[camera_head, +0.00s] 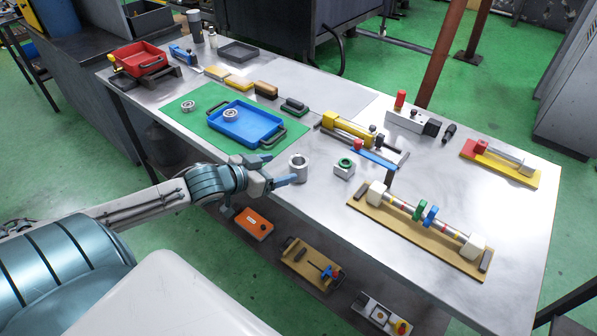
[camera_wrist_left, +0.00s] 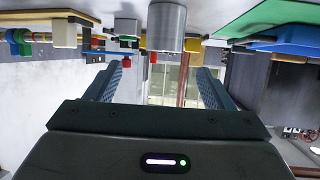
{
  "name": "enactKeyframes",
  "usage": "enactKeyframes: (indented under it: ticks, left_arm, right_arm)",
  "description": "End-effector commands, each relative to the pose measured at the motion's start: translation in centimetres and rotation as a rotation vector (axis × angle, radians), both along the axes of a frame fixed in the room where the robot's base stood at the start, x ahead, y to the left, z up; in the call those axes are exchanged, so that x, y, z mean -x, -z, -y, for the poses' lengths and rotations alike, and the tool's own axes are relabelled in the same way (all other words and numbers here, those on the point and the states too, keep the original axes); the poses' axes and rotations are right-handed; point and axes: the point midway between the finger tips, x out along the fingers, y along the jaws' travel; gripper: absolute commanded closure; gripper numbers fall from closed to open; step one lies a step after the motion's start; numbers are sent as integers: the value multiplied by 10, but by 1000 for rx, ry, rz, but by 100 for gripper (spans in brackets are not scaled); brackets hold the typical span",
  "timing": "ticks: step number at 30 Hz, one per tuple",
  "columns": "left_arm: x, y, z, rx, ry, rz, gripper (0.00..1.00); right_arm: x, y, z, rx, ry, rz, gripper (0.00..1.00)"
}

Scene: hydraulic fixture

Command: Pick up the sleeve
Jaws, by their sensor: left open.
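The sleeve (camera_head: 298,168), a short grey metal cylinder with an open top, stands upright near the front edge of the steel table (camera_head: 330,205). My left gripper (camera_head: 277,170) is just to its left, fingers pointing at it. In the left wrist view, which looks upside down, the sleeve (camera_wrist_left: 166,27) shows ahead, between the lines of the two fingers of the left gripper (camera_wrist_left: 160,70). The gripper is open and empty; the sleeve appears beyond the fingertips. My right gripper is not in view.
A small block with a green ring (camera_head: 345,165) stands just right of the sleeve. A blue tray (camera_head: 245,130) on a green mat (camera_head: 185,122) lies behind left. A yellow clamp fixture (camera_head: 347,128) and a wooden rod stand (camera_head: 415,232) are to the right.

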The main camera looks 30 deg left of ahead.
Motion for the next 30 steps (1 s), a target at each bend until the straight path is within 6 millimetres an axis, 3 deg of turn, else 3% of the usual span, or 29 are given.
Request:
enactKeyframes:
  ticks: [2,9,17,30]
  left_arm:
    - [-10,9,3,7,2,5,25]
    - [-30,14,7,4,0,1,25]
    - [-38,19,9,3,3,-2,25]
    - [-77,44,13,2,3,-1,25]
  right_arm:
    - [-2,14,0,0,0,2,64]
    - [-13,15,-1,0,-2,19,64]
    - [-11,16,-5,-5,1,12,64]
    - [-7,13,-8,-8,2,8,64]
